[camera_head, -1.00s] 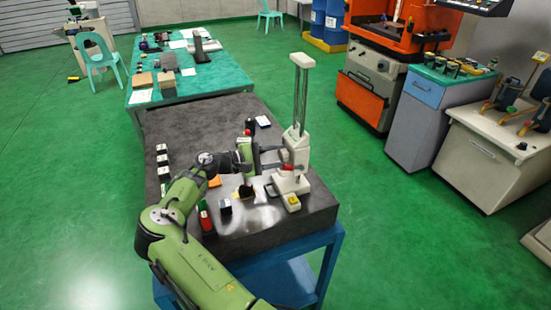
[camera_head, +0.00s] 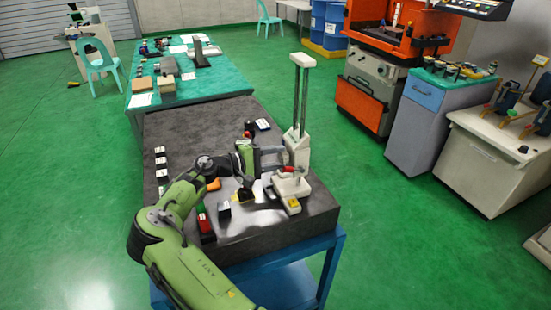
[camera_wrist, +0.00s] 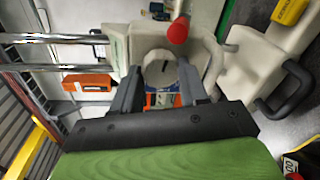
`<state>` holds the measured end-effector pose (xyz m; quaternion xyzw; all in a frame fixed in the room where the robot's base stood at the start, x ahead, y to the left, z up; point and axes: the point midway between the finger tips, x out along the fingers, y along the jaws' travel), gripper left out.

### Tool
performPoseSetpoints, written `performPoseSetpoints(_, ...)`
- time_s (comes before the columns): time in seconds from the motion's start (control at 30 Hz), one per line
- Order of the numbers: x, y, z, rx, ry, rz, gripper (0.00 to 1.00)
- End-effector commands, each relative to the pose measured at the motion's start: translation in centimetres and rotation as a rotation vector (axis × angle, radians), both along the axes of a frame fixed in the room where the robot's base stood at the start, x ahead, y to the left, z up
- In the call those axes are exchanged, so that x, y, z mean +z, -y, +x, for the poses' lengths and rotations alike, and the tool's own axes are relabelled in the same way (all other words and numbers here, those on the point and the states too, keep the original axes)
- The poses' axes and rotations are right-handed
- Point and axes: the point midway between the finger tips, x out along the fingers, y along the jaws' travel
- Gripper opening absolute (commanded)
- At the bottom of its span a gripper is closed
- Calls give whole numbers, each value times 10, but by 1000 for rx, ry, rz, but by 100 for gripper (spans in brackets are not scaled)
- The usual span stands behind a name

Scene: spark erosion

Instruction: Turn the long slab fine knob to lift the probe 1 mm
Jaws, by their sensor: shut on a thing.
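The pale measuring stand (camera_head: 297,150) with its tall twin-rod column stands upright at the right of the dark granite plate. In the wrist view a round pale knob (camera_wrist: 160,68) with a dark slot-like mark sits on the stand's body. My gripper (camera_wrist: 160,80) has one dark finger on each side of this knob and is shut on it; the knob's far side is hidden. In the head view my gripper (camera_head: 274,159) reaches the stand from the left. A red ball end (camera_wrist: 178,30) is close beside the knob. I cannot make out the probe tip or a reading.
The granite plate (camera_head: 190,125) bears several small dark blocks, a red item (camera_head: 202,218) and a yellow-topped block (camera_head: 246,194) near my arm. A dark looped handle (camera_wrist: 285,95) lies right of my fingers. The plate's back left is clear.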

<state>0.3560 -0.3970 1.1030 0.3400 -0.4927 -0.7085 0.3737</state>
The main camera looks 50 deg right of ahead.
Motion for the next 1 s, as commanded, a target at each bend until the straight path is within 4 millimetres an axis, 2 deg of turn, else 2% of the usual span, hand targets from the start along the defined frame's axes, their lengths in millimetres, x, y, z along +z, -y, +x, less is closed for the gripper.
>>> performPoseSetpoints(0.17, -1, 0, 0, -1, -2, 3, 13)
performPoseSetpoints(0.2, -1, 0, 0, -1, -2, 3, 49)
performPoseSetpoints(0.33, -1, 0, 0, -1, -2, 3, 69)
performPoseSetpoints(0.67, 0, -5, 3, 1, -2, 2, 69)
performPoseSetpoints(0.77, 2, -20, 13, 5, -3, 2, 69)
performPoseSetpoints(1.0, 10, -80, 47, 7, -3, 0, 69)
